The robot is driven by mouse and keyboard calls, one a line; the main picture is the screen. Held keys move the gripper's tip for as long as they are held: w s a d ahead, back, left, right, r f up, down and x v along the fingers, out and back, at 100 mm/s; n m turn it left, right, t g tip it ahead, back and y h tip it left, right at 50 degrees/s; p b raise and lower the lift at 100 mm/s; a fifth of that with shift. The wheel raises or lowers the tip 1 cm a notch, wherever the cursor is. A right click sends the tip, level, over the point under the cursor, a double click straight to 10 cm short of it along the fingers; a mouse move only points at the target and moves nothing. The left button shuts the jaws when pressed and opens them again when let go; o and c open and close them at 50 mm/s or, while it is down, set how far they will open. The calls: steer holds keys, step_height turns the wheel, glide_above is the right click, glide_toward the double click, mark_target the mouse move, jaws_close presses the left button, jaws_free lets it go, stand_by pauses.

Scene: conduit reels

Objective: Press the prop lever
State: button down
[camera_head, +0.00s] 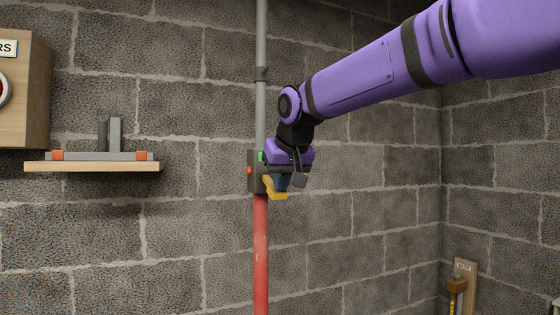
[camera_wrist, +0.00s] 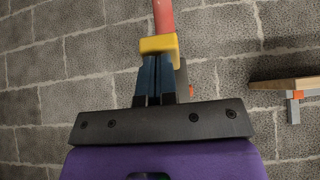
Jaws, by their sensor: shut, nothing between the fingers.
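A grey box (camera_head: 254,172) with green and orange spots is fixed on a vertical pipe on the block wall. A yellow lever-like piece (camera_head: 275,192) sticks out at its front. No label marks it as the prop lever. My gripper (camera_head: 282,184) is shut and empty, right at the yellow piece. In the wrist view, the blue fingers of my gripper (camera_wrist: 156,62) are together and their tips meet the edge of the yellow piece (camera_wrist: 158,44). I cannot tell whether they press on it. My gripper hides part of the box.
The pipe is grey above the box (camera_head: 261,45) and red below it (camera_head: 261,250). A wooden shelf (camera_head: 95,167) with a grey and orange fixture is at left, below a wooden cabinet (camera_head: 30,95). A small wooden board (camera_head: 470,285) hangs at lower right.

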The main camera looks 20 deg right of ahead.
steer(key=shift+r, duration=0.85)
steer(key=w+r+v, duration=0.1)
steer(key=w+v, duration=0.1)
steer(key=v, duration=1.1)
steer(key=shift+r, duration=0.6)
